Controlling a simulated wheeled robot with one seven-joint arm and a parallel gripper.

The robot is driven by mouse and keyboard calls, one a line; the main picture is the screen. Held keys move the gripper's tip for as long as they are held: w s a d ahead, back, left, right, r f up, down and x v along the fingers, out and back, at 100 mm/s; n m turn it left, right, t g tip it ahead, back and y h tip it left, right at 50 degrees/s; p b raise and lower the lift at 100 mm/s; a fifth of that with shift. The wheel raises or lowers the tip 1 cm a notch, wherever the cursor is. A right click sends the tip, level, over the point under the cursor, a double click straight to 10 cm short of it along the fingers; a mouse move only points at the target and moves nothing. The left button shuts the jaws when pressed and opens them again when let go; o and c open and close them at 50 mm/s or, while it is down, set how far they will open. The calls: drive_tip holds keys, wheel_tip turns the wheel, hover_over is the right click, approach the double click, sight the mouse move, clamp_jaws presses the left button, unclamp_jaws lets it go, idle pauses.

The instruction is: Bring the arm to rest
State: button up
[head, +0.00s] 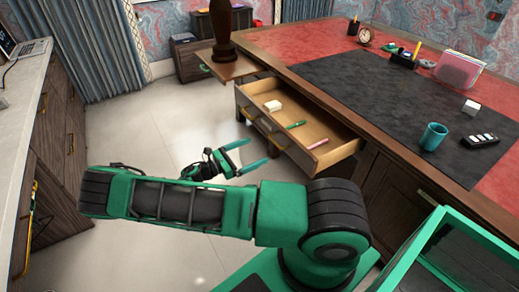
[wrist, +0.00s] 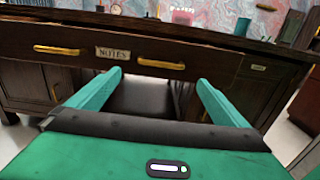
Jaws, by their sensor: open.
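My gripper (head: 252,155) is open and empty in the head view, just left of the open desk drawer (head: 282,137) and apart from it. In the wrist view my gripper (wrist: 150,92) shows two green fingers spread wide, with nothing between them. Beyond them is the drawer front (wrist: 215,58) with brass handles and a "NOTES" label (wrist: 113,53).
The drawer sticks out from the desk (head: 340,105) and holds a white block (head: 273,106), a green pen (head: 296,125) and a pink pen (head: 318,143). A teal cup (head: 433,137) stands on the desk. Floor (head: 150,140) left of my gripper is clear; a counter (head: 22,90) stands far left.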

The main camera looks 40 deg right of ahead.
drive_tip(key=shift+w+a, duration=0.1)
drive_tip(key=shift+a, duration=0.75)
drive_tip(key=shift+d, duration=0.1)
drive_tip(key=s+a+r+m+t+y, duration=0.1)
drive_tip(key=s+a+r+m+y, duration=0.1)
drive_tip(key=s+r+m+y, duration=0.7)
drive_tip(key=s+a+r+m+t+y, duration=0.1)
drive_tip(key=s+a+r+m+y, duration=0.1)
drive_tip(key=s+r+m+y, duration=0.7)
drive_tip(key=s+r+m, duration=0.5)
drive_tip(key=s+r, duration=0.6)
drive_tip(key=s, duration=0.1)
drive_tip(key=shift+s+r, duration=0.15)
drive_tip(key=shift+s, duration=0.2)
